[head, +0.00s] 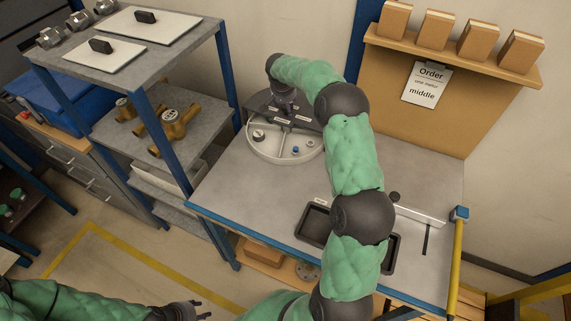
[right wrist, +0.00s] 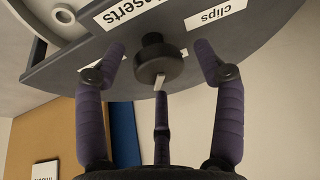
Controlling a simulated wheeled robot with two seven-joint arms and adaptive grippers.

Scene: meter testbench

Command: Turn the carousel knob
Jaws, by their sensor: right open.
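The round grey carousel (head: 262,153) stands at the back left of the workbench, with a dark divider and small parts in its compartments. Its dark round knob (right wrist: 158,60), with a pale pointer mark, is near the carousel's rim in the right wrist view, beside labels reading "inserts" and "clips". My right gripper (right wrist: 160,75) is open, its three purple fingers spread around the knob with gaps visible at the sides. In the head view my right arm reaches over the bench and largely hides this spot. My left gripper (head: 203,309) is open and empty, low at the left, away from the bench.
A black tray (head: 312,226) lies on the workbench (head: 235,190), partly behind my right arm. A shelf rack (head: 190,120) with brass fittings stands to the left. A board (head: 450,120) with an order sheet (head: 427,83) reading "middle" and several boxes is at the back right.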

